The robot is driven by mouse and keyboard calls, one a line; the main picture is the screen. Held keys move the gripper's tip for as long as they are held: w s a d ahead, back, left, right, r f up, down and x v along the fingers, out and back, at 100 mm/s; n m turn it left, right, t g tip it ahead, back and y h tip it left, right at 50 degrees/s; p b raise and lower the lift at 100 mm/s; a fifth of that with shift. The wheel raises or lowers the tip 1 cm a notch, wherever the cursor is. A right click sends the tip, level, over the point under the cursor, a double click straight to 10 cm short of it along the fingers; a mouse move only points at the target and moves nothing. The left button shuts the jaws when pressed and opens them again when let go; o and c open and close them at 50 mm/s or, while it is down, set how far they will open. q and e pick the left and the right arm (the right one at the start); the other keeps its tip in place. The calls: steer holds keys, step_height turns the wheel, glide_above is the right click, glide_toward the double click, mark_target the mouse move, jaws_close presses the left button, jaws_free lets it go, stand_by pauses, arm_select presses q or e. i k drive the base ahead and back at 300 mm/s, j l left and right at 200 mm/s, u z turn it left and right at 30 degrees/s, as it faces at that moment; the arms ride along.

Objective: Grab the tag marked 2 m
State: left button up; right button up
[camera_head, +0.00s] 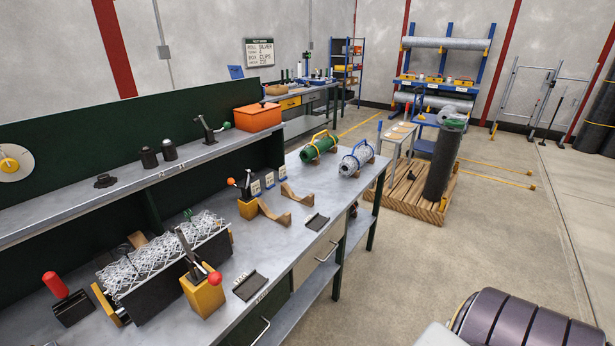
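I cannot make out a tag marked 2 m; any markings are too small to read. Three small pale cards (255,187) stand in a row at the back of the near bench, beside a black lever with an orange knob. Several small tan pieces (401,128) lie on a grey stand (398,140) beyond the bench; I cannot tell whether they are tags. Neither of my grippers is in view.
The near bench (318,222) holds a wire mesh piece (150,262), a red-knobbed lever on a wooden block (203,295), and a green roll (318,147) beside a silver roll (356,160). A dark roll (443,163) stands on a pallet (415,197).

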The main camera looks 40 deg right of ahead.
mark_target(282, 170)
steer(key=l+z, duration=0.15)
steer(key=z, duration=0.35)
steer(key=k+l+z, duration=0.1)
steer(key=z, duration=0.4)
steer(key=i+l, duration=0.15)
steer(key=l, duration=0.15)
steer(key=i+l+u, duration=0.1)
steer(key=i+l, duration=0.25)
steer(key=l, duration=0.25)
steer(key=i+l+u, duration=0.15)
steer(key=l, duration=0.25)
steer(key=i+l+u, duration=0.15)
steer(key=l, duration=0.25)
steer(key=i+l+u, duration=0.15)
steer(key=l, duration=0.3)
steer(key=i+l+u, duration=0.15)
steer(key=l, duration=0.25)
steer(key=i+l+u, duration=0.15)
steer(key=l, duration=0.35)
steer(key=l+u, duration=0.35)
steer(key=l, duration=0.85)
steer(key=k+l+u, duration=0.15)
steer(key=l, duration=0.25)
steer(key=k+l+u, duration=0.15)
steer(key=l, duration=0.3)
steer(key=k+l+u, duration=0.1)
steer(key=l, duration=0.3)
